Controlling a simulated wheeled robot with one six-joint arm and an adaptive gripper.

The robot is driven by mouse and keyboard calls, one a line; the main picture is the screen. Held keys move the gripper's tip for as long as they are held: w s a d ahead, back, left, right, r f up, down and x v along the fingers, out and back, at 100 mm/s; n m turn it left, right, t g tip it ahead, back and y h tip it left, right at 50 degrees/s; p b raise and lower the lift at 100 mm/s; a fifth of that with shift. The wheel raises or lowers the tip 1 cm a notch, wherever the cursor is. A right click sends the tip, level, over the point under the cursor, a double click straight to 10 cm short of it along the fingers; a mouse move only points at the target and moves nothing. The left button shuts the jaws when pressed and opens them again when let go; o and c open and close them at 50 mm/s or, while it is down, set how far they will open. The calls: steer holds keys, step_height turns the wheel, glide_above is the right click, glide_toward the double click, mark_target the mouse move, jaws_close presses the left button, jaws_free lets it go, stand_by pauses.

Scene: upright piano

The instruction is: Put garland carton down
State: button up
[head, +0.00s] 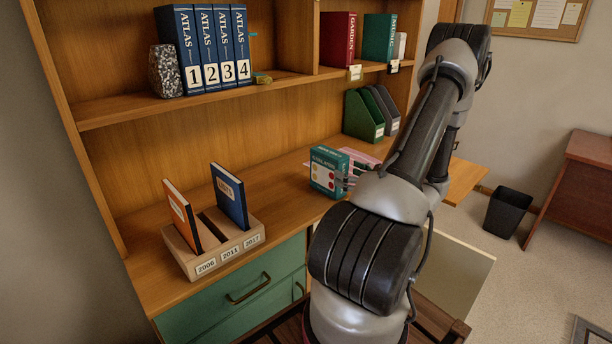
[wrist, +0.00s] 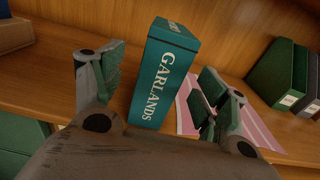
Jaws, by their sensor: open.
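The garland carton (head: 325,170) is a teal box with coloured dots on one face. It stands upright on the wooden desk surface. In the wrist view the carton (wrist: 162,78) shows its narrow side lettered "GARLANDS". My gripper (wrist: 155,95) is open, with one finger on each side of the carton. A gap shows between the left finger and the carton; the right finger is nearer, and I cannot tell whether it touches. In the head view my gripper (head: 352,170) is at the carton's right side, partly hidden by my arm.
A pink striped sheet (wrist: 184,112) lies beside and behind the carton. Green and grey file holders (head: 364,115) stand behind it. A wooden slotted holder (head: 212,246) with an orange and a blue book is at left. Desk space between holder and carton is clear.

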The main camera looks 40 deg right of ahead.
mark_target(332, 163)
steer(key=shift+w+d+r, duration=0.2)
steer(key=shift+w+r, duration=0.05)
steer(key=shift+r, duration=0.05)
steer(key=w, duration=0.7)
steer(key=shift+w+a, duration=0.25)
steer(key=shift+a, duration=0.05)
steer(key=shift+c, duration=0.2)
steer(key=c, duration=1.4)
steer(key=shift+r, duration=0.1)
